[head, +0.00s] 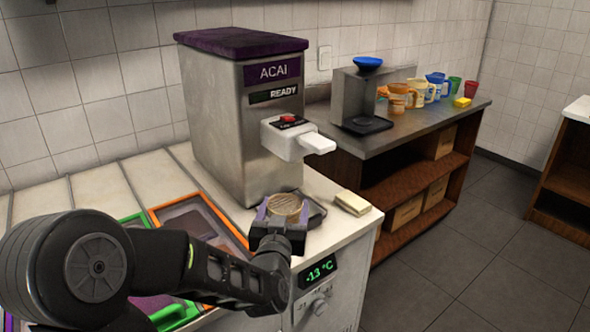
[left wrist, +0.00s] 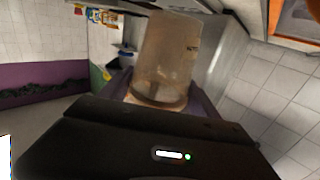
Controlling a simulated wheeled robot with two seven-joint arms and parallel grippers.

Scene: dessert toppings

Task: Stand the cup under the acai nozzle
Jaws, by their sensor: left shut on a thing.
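The acai machine (head: 228,125) is a steel box with a purple top and a READY display. Its white nozzle block (head: 292,142) with a red button sticks out from the front. My left gripper (head: 277,228) is shut on a translucent brownish cup (head: 284,205), near the dark drip tray (head: 316,212) below the nozzle. I cannot tell whether the cup touches the tray. In the left wrist view the cup (left wrist: 166,62) sits between the purple fingers, its lower end closest to the gripper body. My right gripper is not in view.
A cream block (head: 352,203) lies right of the tray. Topping bins with green and orange rims (head: 188,203) are at the left, under my arm. A side counter (head: 405,122) holds a small dispenser (head: 362,95) and several coloured cups. Grey floor is clear at right.

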